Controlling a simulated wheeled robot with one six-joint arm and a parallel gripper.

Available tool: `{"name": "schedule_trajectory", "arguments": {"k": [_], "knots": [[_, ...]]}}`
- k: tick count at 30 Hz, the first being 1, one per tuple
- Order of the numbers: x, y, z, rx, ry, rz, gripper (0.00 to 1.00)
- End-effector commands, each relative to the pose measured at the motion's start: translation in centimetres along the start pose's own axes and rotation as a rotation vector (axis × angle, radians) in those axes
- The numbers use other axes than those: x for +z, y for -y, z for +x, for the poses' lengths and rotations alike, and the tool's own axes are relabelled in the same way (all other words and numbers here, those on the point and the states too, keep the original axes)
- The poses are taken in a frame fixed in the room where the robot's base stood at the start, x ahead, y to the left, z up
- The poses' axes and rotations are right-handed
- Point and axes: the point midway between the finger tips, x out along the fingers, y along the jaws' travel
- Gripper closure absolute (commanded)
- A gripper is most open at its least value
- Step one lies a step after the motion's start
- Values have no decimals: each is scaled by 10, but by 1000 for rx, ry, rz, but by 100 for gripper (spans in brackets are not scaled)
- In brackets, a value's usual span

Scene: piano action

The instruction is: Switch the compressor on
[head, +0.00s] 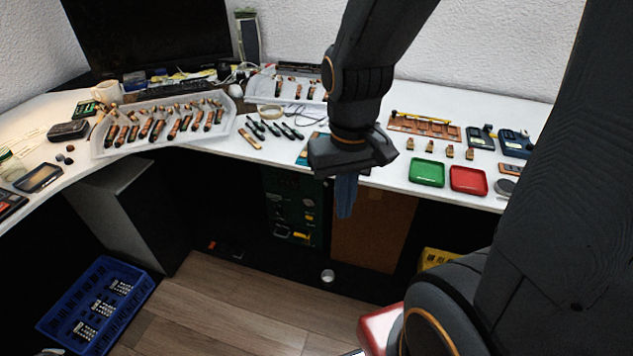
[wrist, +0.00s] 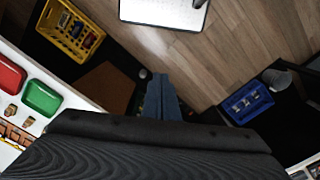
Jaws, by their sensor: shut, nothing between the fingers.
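My gripper (head: 345,212) hangs from the wrist in front of the table edge, its blue fingers pointing down and closed together. The fingers also show in the wrist view (wrist: 160,82), with nothing between them. I cannot make out a compressor or its switch for certain in either view. A dark green panel (head: 306,203) with small fittings stands under the table, left of and behind my gripper. A red rounded thing (head: 376,325) shows at the bottom of the head view, partly hidden by my arm; I cannot tell what it is.
The white table (head: 385,178) carries a green tray (head: 427,172), a red tray (head: 468,180) and many small parts. A blue crate (head: 98,305) stands on the floor at left, a yellow crate (wrist: 72,30) under the table. The wooden floor (head: 240,315) between is largely clear.

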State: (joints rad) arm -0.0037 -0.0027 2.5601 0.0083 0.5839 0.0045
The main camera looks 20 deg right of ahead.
Motion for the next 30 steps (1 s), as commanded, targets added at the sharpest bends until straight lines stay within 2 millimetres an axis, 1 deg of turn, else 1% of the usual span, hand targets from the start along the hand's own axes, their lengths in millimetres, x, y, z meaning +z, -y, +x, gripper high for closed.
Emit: {"name": "schedule_trajectory", "arguments": {"k": [8,10,11,14,17,18,20,21,23,24,26,27,29,30], "knots": [[0,0,0,0,0,-1,100],[-4,2,2,-3,-6,-6,100],[-8,3,5,-6,-13,-13,100],[-34,17,23,-24,-64,-54,100],[-84,37,54,-45,-164,-127,100],[-109,47,69,-48,-216,-164,100],[-148,61,93,-41,-301,-218,100],[-173,69,108,-29,-357,-253,100],[-209,80,131,1,-440,-303,100],[-231,85,146,34,-491,-332,100],[-262,93,169,90,-564,-377,100],[-282,96,184,135,-610,-406,100],[-308,100,206,213,-670,-448,100],[-324,102,221,273,-706,-476,100]]}}
